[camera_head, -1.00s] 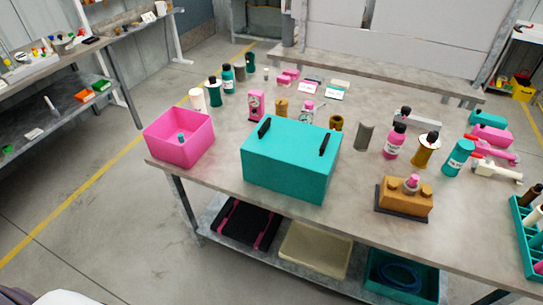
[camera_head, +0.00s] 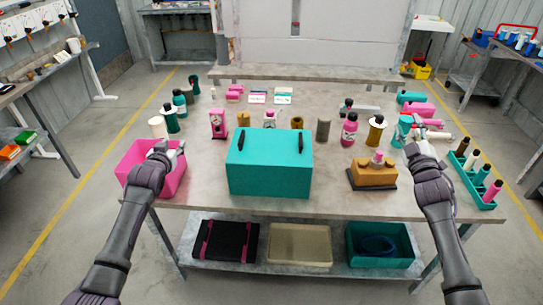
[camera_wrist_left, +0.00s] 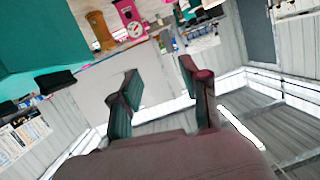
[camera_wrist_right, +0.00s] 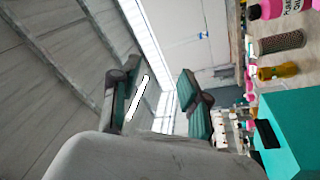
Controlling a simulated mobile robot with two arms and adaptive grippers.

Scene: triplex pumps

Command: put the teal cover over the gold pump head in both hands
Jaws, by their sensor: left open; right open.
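The teal cover (camera_head: 270,172) is a box with two black handles on top and stands near the front middle of the table. The gold pump head (camera_head: 374,174) sits on a dark base to its right, with a pink and grey piece on top. My left gripper (camera_head: 172,148) is open and empty over the pink bin, left of the cover. My right gripper (camera_head: 410,148) is open and empty, right of the pump head. The cover also shows in the left wrist view (camera_wrist_left: 50,38) and in the right wrist view (camera_wrist_right: 293,125).
The pink bin (camera_head: 135,155) stands left of the cover. Several bottles and cylinders line the table behind it. A teal rack (camera_head: 470,180) holds cylinders at the right edge. The lower shelf holds a black case (camera_head: 226,240), a beige tray (camera_head: 300,257) and a teal tray (camera_head: 385,262).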

